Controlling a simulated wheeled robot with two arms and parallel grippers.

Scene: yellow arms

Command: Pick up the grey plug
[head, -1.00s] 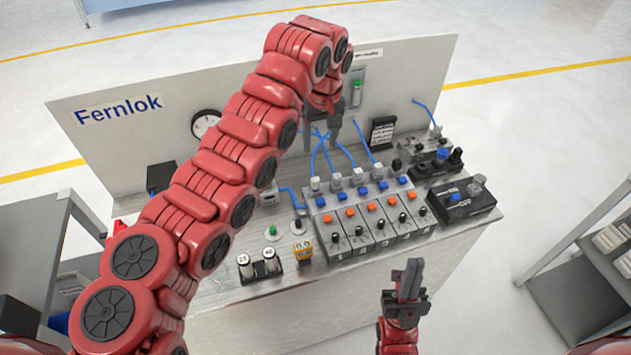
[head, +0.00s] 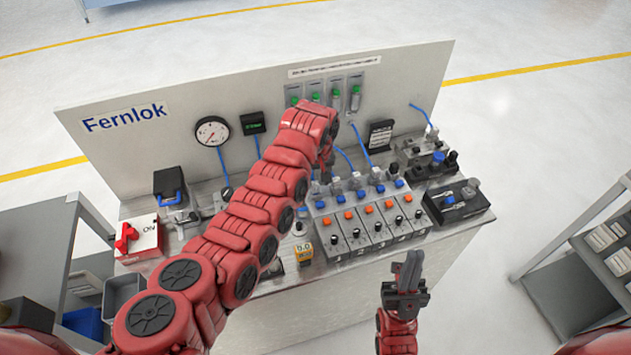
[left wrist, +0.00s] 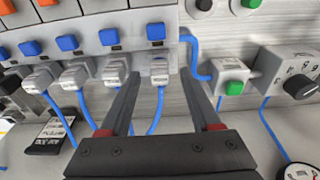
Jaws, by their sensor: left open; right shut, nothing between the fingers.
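Several grey plugs with blue cables sit in a row along the back of the valve block (head: 370,240). In the left wrist view, the end grey plug (left wrist: 158,72) lies between the fingers of my open left gripper (left wrist: 160,62), with a gap on both sides. Other grey plugs (left wrist: 115,72) continue to the left. In the head view my left gripper (head: 326,174) is low over the left end of the row, and my arm partly hides that end. A neighbouring grey plug (head: 355,181) shows to its right. My right gripper (head: 405,272) is shut and empty, in front of the bench.
A backboard (head: 270,100) rises behind the row, with a gauge (head: 212,131) and green-topped cylinders. A red switch box (head: 138,238) is at the left. Black blocks (head: 455,200) stand at the right.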

